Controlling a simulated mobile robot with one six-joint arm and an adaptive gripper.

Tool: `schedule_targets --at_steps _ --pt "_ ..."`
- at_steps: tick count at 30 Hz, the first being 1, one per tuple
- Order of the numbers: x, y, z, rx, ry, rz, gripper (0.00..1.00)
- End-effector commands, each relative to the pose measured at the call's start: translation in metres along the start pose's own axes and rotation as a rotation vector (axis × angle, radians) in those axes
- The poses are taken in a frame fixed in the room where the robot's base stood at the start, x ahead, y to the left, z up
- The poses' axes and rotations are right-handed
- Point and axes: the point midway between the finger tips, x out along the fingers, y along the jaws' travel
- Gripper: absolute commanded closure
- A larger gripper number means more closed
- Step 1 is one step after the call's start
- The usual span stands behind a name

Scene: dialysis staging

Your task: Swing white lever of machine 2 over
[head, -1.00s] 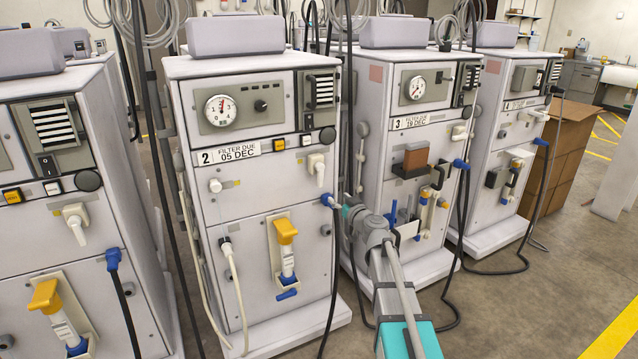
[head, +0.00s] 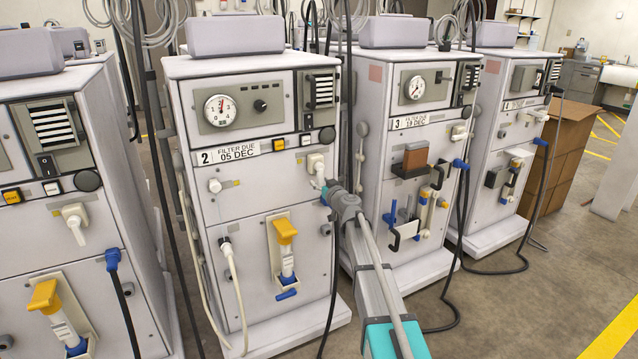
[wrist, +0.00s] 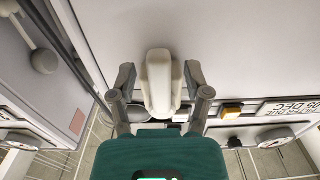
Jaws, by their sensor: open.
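Machine 2 (head: 252,192) is a pale cabinet with a gauge and a "2 FILTER DUE 05 DEC" label. Its white lever (head: 317,164) is on the right side of the front, below the black knob; its lower end is partly hidden by my gripper (head: 327,186). In the wrist view the white lever (wrist: 160,80) lies between the two open fingers of my gripper (wrist: 159,74), with a gap visible on each side. The fingers are not closed on it.
A yellow-handled part (head: 286,235) sits lower on machine 2's front. A blue connector and hose are close below my gripper. Machine 3 (head: 416,75) stands just to the right and another machine (head: 75,250) to the left. Open floor lies at the front right.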

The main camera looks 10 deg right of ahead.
Motion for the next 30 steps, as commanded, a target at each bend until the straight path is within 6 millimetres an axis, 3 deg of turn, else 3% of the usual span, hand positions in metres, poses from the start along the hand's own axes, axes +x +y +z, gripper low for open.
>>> schedule_targets --at_steps 14,24,30 --pt "0.0080 -0.0005 0.0000 0.000 0.000 -0.001 0.37" --pt "0.0081 -0.0007 0.0000 0.000 0.000 -0.001 1.00" --pt "0.0091 -0.0046 0.0000 0.000 0.000 -0.001 1.00"
